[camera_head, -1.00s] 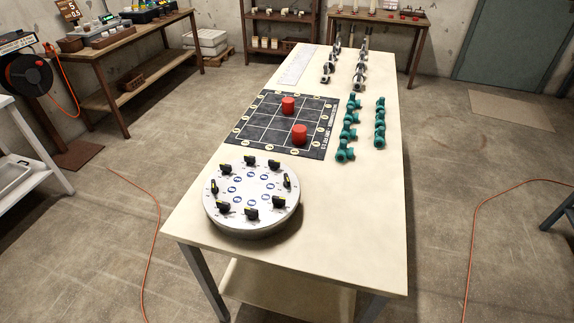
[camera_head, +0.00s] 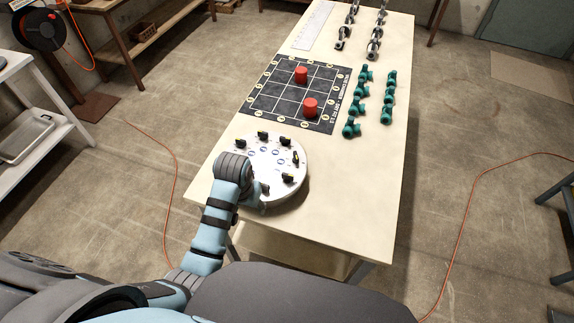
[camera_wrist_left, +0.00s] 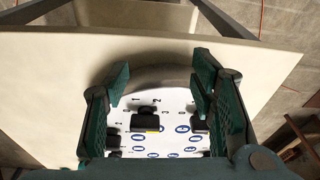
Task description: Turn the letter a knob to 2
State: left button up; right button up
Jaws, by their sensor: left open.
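A round white dial panel (camera_head: 292,150) lies on the near end of the table. It carries a ring of black knobs and blue-edged oval letter labels. In the head view my left arm covers the panel's left front part, and the letters are too small to read. My left gripper (camera_wrist_left: 160,90) is open above the panel in the left wrist view. A black knob (camera_wrist_left: 145,121) with a yellow mark shows between its fingers, apart from both. Another knob (camera_wrist_left: 200,122) is close to the finger on the right. I cannot tell which knob is letter a.
The table (camera_head: 350,200) also bears a dark grid mat (camera_head: 268,88) with two red cylinders (camera_head: 301,75) (camera_head: 310,107). Teal pipe fittings (camera_head: 357,105) and grey fittings (camera_head: 375,42) stand in rows behind.

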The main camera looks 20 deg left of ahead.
pick_arm(q)
jog(key=g, duration=0.1)
send_near(288, 174)
jog(key=shift+h, duration=0.3)
jog(key=s+a+f, duration=0.1)
jog(key=a, duration=0.1)
jog(key=s+a+f, duration=0.1)
jog(key=s+f, duration=0.1)
jog(key=shift+s+a+f, duration=0.25)
jog(key=shift+s+a, duration=0.05)
jog(key=shift+a, duration=0.05)
jog(key=w+d+r+m, duration=0.1)
jog(key=w+d+r, duration=0.25)
jog(key=r, duration=0.45)
jog(key=shift+g, duration=0.4)
jog(key=f, duration=0.4)
jog(key=f+b, duration=0.1)
jog(key=f, duration=0.4)
jog(key=f+b, duration=0.1)
jog(key=f, duration=0.3)
jog(key=shift+w+f, duration=0.35)
jog(key=shift+f, duration=0.05)
jog(key=shift+a, duration=0.1)
jog(key=shift+c, duration=0.3)
jog(key=c, duration=1.1)
jog(key=shift+r, duration=0.1)
